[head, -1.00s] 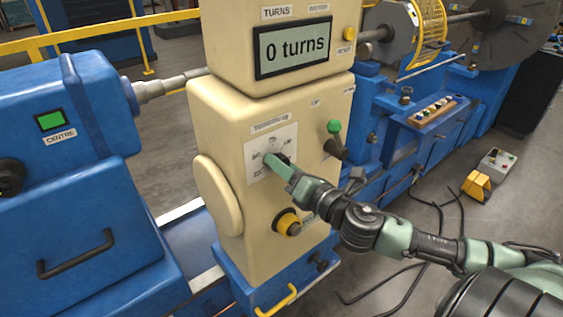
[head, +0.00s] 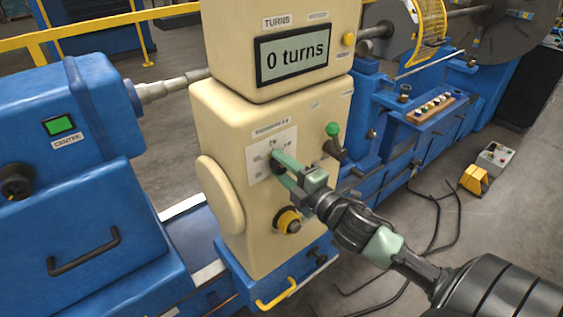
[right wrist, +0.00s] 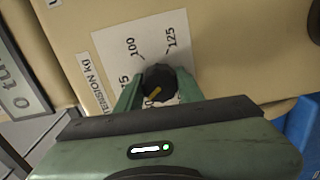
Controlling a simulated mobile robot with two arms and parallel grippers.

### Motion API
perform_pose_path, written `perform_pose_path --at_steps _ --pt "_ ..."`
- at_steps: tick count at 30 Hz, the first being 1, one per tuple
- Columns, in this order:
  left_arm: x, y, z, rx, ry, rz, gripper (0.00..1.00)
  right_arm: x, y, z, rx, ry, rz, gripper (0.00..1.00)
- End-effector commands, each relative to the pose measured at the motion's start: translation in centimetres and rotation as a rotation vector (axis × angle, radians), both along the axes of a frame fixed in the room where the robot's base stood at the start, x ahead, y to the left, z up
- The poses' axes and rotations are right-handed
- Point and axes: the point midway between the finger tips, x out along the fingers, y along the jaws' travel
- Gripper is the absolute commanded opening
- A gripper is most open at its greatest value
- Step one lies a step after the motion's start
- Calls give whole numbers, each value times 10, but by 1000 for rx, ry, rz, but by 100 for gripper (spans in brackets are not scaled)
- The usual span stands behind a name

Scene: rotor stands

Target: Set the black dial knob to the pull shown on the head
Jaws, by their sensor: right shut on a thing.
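The black dial knob (right wrist: 160,82) sits on a white scale plate (right wrist: 112,45) marked TENSION KG, on the cream control column. My right gripper (head: 281,169) is shut on the knob, one finger on each side, as the right wrist view also shows (right wrist: 158,90). The knob's yellow pointer mark slants to the lower left in that view, near a partly hidden number ending in 0. The numbers 100 and 125 are readable; another ending in 5 is partly covered. The display (head: 293,54) on the cream head reads "0 turns". My left gripper is out of view.
The blue housing (head: 75,140) is to the left. Cables (head: 437,225) and a yellow pedal (head: 475,180) lie on the floor at right.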

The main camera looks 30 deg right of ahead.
Motion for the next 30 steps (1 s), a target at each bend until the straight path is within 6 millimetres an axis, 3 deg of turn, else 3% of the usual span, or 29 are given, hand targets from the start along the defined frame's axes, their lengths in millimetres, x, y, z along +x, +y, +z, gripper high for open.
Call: perform_pose_path --at_steps 15,30 --pt "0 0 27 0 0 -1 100 0 -1 2 439 34 -2 0" --pt "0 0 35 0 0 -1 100 0 0 0 608 49 -1 0"
